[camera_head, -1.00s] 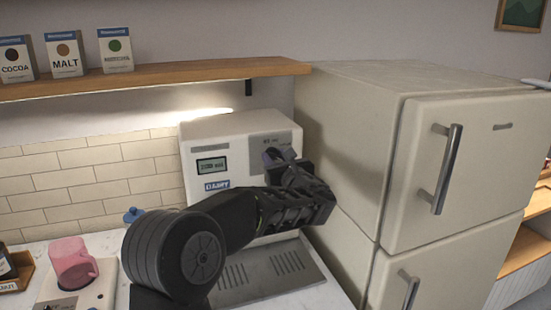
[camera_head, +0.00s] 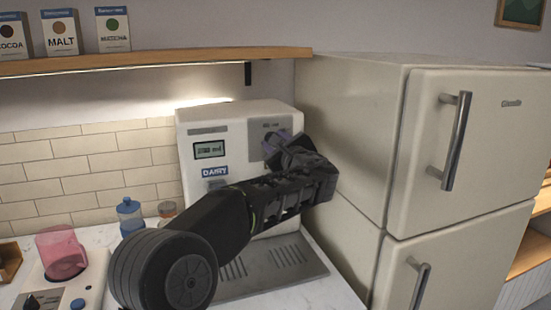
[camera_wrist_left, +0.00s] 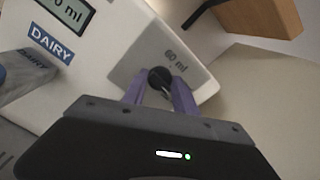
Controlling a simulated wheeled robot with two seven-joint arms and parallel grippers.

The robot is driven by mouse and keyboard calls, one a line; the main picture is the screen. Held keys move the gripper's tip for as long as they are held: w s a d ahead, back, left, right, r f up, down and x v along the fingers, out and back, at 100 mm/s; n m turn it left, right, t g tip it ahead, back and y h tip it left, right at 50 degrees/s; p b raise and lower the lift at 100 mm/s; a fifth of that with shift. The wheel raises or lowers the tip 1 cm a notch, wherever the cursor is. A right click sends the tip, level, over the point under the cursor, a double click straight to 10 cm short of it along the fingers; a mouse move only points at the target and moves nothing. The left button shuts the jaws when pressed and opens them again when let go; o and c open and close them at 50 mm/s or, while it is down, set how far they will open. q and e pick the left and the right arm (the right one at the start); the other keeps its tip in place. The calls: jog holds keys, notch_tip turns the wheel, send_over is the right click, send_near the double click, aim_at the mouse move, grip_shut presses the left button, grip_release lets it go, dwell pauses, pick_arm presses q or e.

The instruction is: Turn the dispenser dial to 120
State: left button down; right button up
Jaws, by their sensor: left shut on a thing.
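The white dairy dispenser (camera_head: 200,165) stands against the tiled wall, with a small screen (camera_head: 209,150) and a blue DAIRY label (camera_head: 215,171). In the left wrist view its black dial (camera_wrist_left: 160,79) sits on a grey panel under "60 ml" lettering, and the screen (camera_wrist_left: 66,10) shows only partly, ending in "0 ml". My left gripper (camera_wrist_left: 160,92) is shut on the dial, with a purple finger on each side. In the head view my left gripper (camera_head: 281,147) is at the grey panel and hides the dial. The screen's number is too small to read there. My right gripper is not in view.
A cream fridge (camera_head: 345,140) stands close on the right of the dispenser. A wooden shelf (camera_head: 150,70) with several boxes runs above. A drip tray (camera_head: 270,268) lies below.

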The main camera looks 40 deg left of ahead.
pick_arm(q)
jog(key=n+b, duration=0.1)
jog(key=b, duration=0.1)
jog(key=n+b, duration=0.2)
jog(key=shift+f+n, duration=0.3)
jog(key=shift+r+n+b, duration=0.1)
jog(key=shift+n+b, duration=0.9)
jog(key=shift+b, duration=0.15)
jog(key=shift+r+n+b, duration=0.1)
jog(key=shift+n+b, duration=0.25)
jog(key=shift+n, duration=0.05)
jog(key=c, duration=1)
grip_release()
jog(key=shift+o, duration=0.2)
jog(key=shift+s, duration=0.1)
